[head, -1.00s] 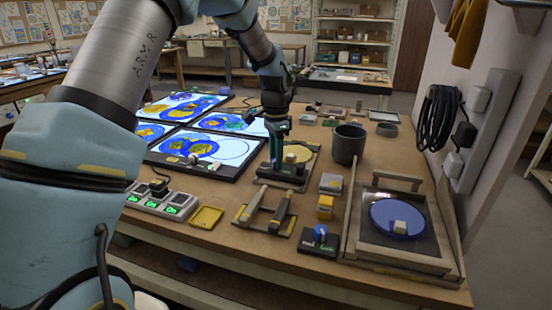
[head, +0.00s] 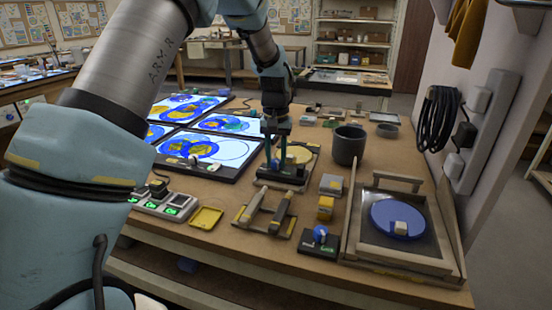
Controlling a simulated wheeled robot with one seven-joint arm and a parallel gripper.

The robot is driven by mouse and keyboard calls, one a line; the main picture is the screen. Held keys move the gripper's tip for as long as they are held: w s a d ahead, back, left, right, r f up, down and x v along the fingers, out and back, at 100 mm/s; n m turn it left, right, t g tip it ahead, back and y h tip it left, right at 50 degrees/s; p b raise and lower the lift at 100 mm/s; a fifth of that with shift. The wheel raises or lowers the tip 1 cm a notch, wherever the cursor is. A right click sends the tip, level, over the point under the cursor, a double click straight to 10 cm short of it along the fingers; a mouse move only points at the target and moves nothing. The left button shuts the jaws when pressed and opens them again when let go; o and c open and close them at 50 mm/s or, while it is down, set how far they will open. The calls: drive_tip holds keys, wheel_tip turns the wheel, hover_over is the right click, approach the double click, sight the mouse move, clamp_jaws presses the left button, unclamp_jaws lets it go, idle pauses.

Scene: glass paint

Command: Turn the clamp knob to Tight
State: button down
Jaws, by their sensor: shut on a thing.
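My gripper (head: 283,152) points down at the clamp fixture (head: 284,185), a dark block and plate in the middle of the wooden table. It is shut low over the fixture, on what seems to be the clamp knob. The held part is mostly hidden by the fingers, so its pointer and marking cannot be read. A pale yellow disc (head: 301,155) lies on the plate just behind and right of the fingers. A separate blue knob (head: 320,233) stands on a black panel with small coloured labels, near the front edge, apart from my gripper.
Lit panels with blue and yellow glass (head: 200,148) lie left of the fixture. A dark grey pot (head: 347,146) stands to its right. A rack with handles (head: 266,214), a yellow block (head: 325,207) and a tray with a blue disc (head: 398,218) stand nearer the front.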

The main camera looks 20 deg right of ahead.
sight(276, 161)
drive_tip(key=shift+n, duration=2.3)
drive_tip(key=c, duration=0.5)
unclamp_jaws()
drive_tip(key=shift+c, duration=0.2)
drive_tip(key=shift+r, duration=0.1)
wheel_tip(276, 161, up, 11)
drive_tip(key=b, duration=0.2)
